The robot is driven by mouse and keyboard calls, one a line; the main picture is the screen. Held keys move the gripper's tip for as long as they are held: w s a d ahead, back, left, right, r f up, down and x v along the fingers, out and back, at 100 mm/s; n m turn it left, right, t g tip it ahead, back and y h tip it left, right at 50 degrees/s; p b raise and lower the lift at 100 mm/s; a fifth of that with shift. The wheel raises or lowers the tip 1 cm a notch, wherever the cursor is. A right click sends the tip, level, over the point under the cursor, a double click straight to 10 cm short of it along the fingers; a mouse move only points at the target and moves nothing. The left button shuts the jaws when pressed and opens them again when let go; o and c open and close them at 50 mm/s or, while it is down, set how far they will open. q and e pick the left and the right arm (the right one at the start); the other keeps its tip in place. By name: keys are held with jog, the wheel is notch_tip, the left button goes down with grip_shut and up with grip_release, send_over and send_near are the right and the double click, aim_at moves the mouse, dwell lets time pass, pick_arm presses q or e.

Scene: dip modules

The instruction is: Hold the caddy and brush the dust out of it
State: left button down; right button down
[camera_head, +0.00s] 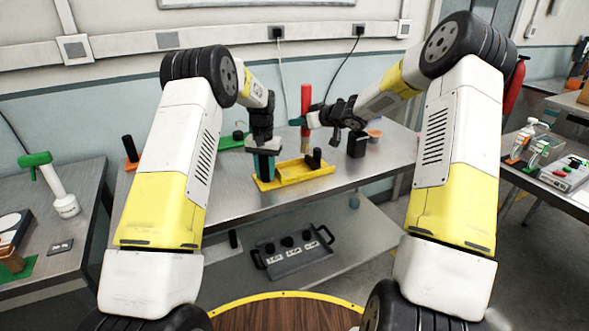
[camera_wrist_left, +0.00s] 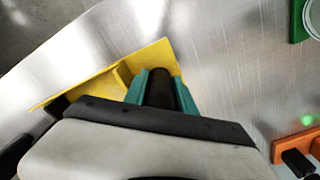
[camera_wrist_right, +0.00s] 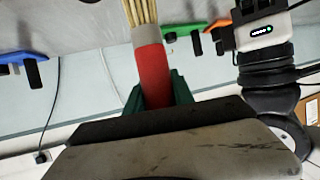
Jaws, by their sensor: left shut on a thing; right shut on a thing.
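The yellow caddy (camera_head: 288,178) sits on the metal table, with black posts standing at its ends. It also shows in the left wrist view (camera_wrist_left: 152,58). My left gripper (camera_head: 265,166) is shut on the black post (camera_wrist_left: 160,88) at the caddy's left end. My right gripper (camera_head: 305,121) is shut on the brush's red handle (camera_wrist_right: 152,72). The brush (camera_head: 306,96) is upright, with tan bristles (camera_wrist_right: 140,12) pointing down by the caddy's far side. I cannot tell whether the bristles touch it. Dust is not discernible.
A black holder (camera_head: 357,144) stands right of the caddy. An orange base with a black block (camera_head: 131,152) and a green base (camera_head: 231,142) lie to the left. A dark tray (camera_head: 290,252) sits on the lower shelf. The table front is clear.

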jog(key=shift+w+a+f, duration=0.15)
jog(key=shift+w+f, duration=0.1)
jog(key=shift+f, duration=0.7)
jog(key=shift+w+a+f, duration=0.2)
jog(key=shift+f, duration=0.7)
jog(key=shift+w+a+f, duration=0.15)
jog(key=shift+w+f, duration=0.1)
jog(key=shift+f, duration=1.45)
jog(key=shift+a, duration=0.15)
